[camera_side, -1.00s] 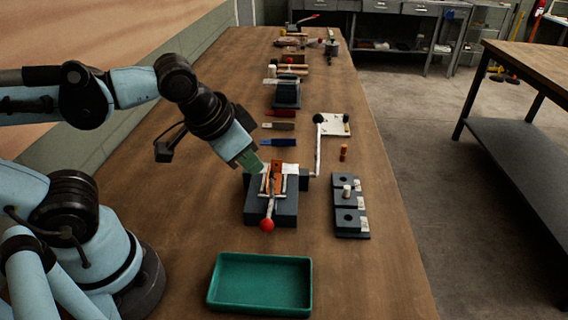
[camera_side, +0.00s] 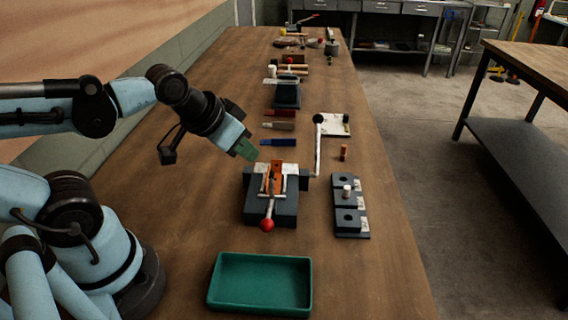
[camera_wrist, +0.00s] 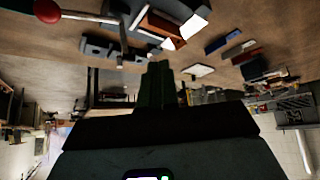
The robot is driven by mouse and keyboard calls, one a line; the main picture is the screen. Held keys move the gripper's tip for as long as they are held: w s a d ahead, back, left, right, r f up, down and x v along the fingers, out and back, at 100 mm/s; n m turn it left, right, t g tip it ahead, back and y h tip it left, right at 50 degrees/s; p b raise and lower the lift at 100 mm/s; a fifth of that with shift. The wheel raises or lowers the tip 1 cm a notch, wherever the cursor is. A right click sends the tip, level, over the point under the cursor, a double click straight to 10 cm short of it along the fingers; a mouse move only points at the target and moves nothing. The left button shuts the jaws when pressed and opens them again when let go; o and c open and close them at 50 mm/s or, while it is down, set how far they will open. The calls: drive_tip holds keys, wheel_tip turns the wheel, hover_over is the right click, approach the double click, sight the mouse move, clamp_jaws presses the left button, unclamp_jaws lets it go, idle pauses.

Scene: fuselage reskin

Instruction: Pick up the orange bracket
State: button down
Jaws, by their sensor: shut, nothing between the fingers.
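The orange bracket (camera_side: 275,172) stands in a dark clamp fixture (camera_side: 270,208) with a red-knobbed lever (camera_side: 267,224). My gripper (camera_side: 250,154), with green fingers, is above and to the left of the bracket in the side view, apart from it. The fingers are together and hold nothing. In the wrist view my gripper (camera_wrist: 157,75) points at the bench, and the bracket (camera_wrist: 160,24) shows at the top, close to the fixture and its red knob (camera_wrist: 47,11). The bracket's lower part is hidden by the clamp.
A green tray (camera_side: 260,257) lies in front of the fixture. A dark block with holes (camera_side: 347,211) and a black-knobbed lever (camera_side: 319,120) are to the right. Several tools and a blue strip (camera_side: 279,142) lie behind. Bench between my arm and the fixture is clear.

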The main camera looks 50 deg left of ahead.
drive_tip(key=c, duration=1.2)
unclamp_jaws()
drive_tip(key=shift+c, duration=0.2)
drive_tip(key=w+a+r+n+g, duration=0.2)
drive_tip(key=w+r+n+g, duration=0.1)
drive_tip(key=w+n+g, duration=0.5)
drive_tip(key=shift+n+t, duration=0.4)
drive_tip(key=shift+n, duration=0.1)
drive_tip(key=shift+s+d+f, duration=0.1)
drive_tip(key=shift+s+f, duration=0.2)
drive_tip(key=shift+f, duration=1.7)
drive_tip(key=shift+s+a+f, duration=0.1)
drive_tip(key=shift+s+f, duration=0.25)
drive_tip(key=shift+f, duration=1.7)
drive_tip(key=shift+s+d+f, duration=0.1)
drive_tip(key=shift+s+f, duration=0.2)
drive_tip(key=shift+f, duration=1.7)
